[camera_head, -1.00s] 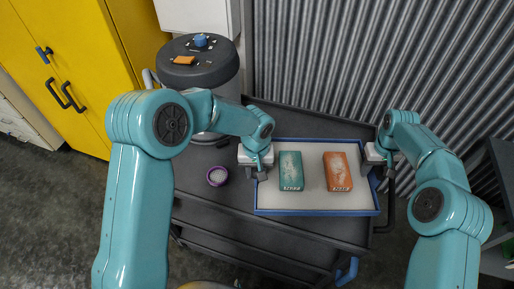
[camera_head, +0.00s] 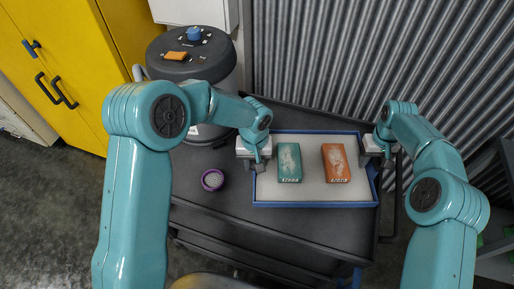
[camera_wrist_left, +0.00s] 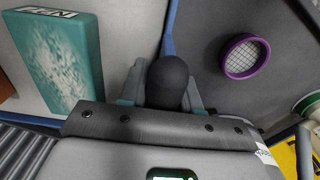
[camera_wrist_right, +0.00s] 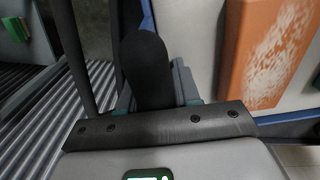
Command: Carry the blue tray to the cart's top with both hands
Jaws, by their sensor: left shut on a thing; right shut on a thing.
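The blue tray (camera_head: 315,204) has a blue rim and a pale inside, and appears over the dark cart's top (camera_head: 225,205). A teal box (camera_head: 289,163) and an orange box (camera_head: 336,163) lie in it. My left gripper (camera_head: 258,160) is shut on the tray's left rim, which also shows in the left wrist view (camera_wrist_left: 168,28). My right gripper (camera_head: 375,155) is shut on the right rim, which also shows in the right wrist view (camera_wrist_right: 147,18). The rim between the fingers is mostly hidden. I cannot tell whether the tray touches the cart.
A round purple-rimmed thing (camera_head: 213,180) sits on the cart left of the tray. A dark-topped cylinder (camera_head: 190,65) stands behind it, with a yellow cabinet (camera_head: 60,60) at far left. A corrugated wall (camera_head: 330,60) is behind the cart.

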